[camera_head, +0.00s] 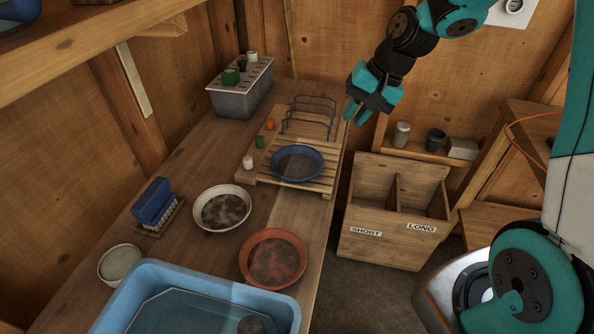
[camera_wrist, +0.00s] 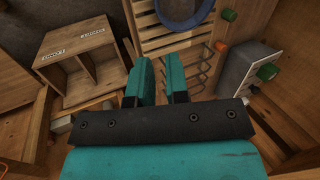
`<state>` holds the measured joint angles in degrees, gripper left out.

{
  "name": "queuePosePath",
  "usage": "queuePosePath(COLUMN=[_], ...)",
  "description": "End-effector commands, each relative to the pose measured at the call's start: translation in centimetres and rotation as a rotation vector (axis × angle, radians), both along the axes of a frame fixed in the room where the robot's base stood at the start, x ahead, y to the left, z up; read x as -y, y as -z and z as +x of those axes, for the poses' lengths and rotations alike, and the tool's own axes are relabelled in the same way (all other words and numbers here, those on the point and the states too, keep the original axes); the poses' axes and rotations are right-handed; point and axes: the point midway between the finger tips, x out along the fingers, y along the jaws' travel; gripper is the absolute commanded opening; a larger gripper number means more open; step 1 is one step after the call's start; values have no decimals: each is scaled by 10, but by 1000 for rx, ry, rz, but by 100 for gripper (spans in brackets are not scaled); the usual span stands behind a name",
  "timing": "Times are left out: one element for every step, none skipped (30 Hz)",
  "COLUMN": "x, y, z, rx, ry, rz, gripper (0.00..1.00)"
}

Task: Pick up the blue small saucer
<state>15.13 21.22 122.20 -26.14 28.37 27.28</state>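The blue saucer (camera_head: 298,164), with a dark smudged middle, lies on the slatted wooden rack (camera_head: 262,178) on the bench. In the wrist view only part of the blue saucer (camera_wrist: 183,27) shows, cut off by the top edge. My gripper (camera_head: 359,113) hangs in the air beyond the bench's right edge, up and to the right of the saucer and apart from it. In the wrist view my gripper (camera_wrist: 158,76) has its two teal fingers apart with nothing between them.
A wire rack (camera_head: 308,118) stands behind the saucer, with small coloured pegs on the left. A white dish (camera_head: 222,190), a terracotta dish (camera_head: 273,232) and a blue tub (camera_head: 200,284) are nearer. A labelled two-part wooden bin (camera_head: 385,246) stands right of the bench.

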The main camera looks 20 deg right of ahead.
Motion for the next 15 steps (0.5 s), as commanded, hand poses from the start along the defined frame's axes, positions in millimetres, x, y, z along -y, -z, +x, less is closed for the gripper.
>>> queuePosePath(x=[-5, -8, -12, -14, -17, -20, -23, -25, -28, -30, -31, -33, -34, -35, -36], y=[11, 18, 26, 33, 39, 48, 54, 59, 67, 71, 76, 80, 84, 86, 89], z=[1, 2, 4, 5, 6, 8, 9, 10, 12, 12, 13, 15, 15, 16, 16], rx=[-7, -6, -6, -7, -6, -6, -6, -5, -5, -4, -4, -2, -3, -3, -1], ry=[-5, -6, -7, -7, -7, -8, -8, -7, -9, -8, -8, -7, -7, -7, -7], rz=[1, 2, 2, 1, 1, 1, 0, 0, 1, 0, 0, 0, -1, -1, -1], gripper=[15, 15, 15, 15, 15, 15, 15, 15, 15, 15, 15, 15, 15, 15, 15])
